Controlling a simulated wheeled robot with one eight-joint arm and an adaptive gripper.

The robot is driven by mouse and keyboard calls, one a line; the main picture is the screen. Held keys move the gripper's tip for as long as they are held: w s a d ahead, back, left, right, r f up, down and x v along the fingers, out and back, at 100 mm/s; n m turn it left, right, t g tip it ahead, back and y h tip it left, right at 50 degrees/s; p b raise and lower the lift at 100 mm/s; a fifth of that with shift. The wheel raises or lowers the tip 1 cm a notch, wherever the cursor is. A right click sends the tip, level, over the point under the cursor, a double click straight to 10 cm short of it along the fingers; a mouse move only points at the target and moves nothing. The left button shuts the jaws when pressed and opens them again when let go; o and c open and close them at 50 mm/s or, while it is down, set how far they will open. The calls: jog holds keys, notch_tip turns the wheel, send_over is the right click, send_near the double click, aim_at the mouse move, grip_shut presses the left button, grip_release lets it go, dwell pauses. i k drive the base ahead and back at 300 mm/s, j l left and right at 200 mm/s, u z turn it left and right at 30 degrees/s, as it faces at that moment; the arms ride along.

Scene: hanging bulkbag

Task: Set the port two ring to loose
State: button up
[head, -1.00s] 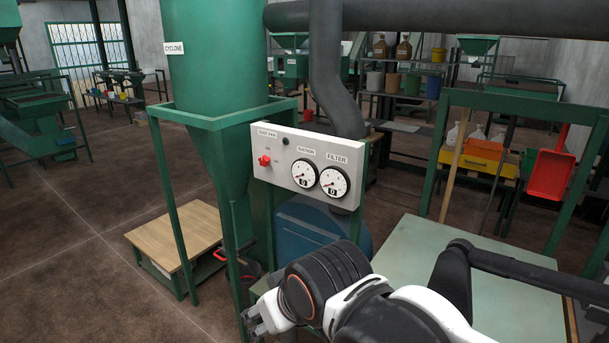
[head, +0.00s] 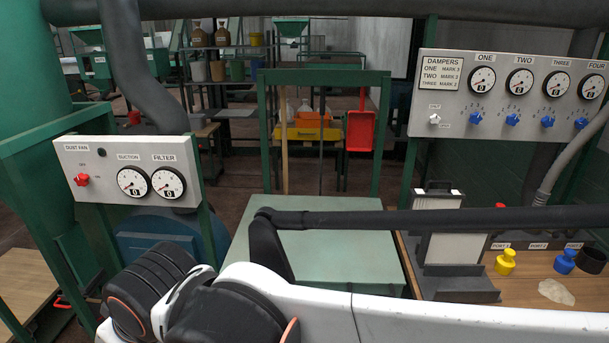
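On the wooden bench (head: 520,287) at the right of the head view stand small port labels; the middle one (head: 537,246) seems to read PORT 2. A yellow knobbed piece (head: 506,262) stands below the first label and a blue one (head: 565,262) below and between the second and third. A dark cup-shaped piece (head: 592,261) is at the right. I cannot make out the port two ring or its setting. My arm crosses the lower picture, and only a white edge of my gripper (head: 106,329) shows at lower left, far from the bench. Its fingers are cut off.
A dampers panel (head: 450,109) with gauges and blue knobs hangs above the bench. A dust fan panel (head: 110,165) with a red switch is at left. A bare green table (head: 330,250) lies between. A pale patch (head: 556,291) lies on the bench.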

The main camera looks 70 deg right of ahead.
aim_at(556, 235)
jog(key=z, duration=4)
jog(key=i+l, duration=0.3)
jog(key=i, duration=0.25)
jog(key=i+l+u, duration=0.1)
jog(key=i+l, duration=0.25)
jog(key=i, duration=0.15)
jog(key=i+l, duration=0.35)
jog(key=i, duration=0.2)
jog(key=j+u, duration=0.05)
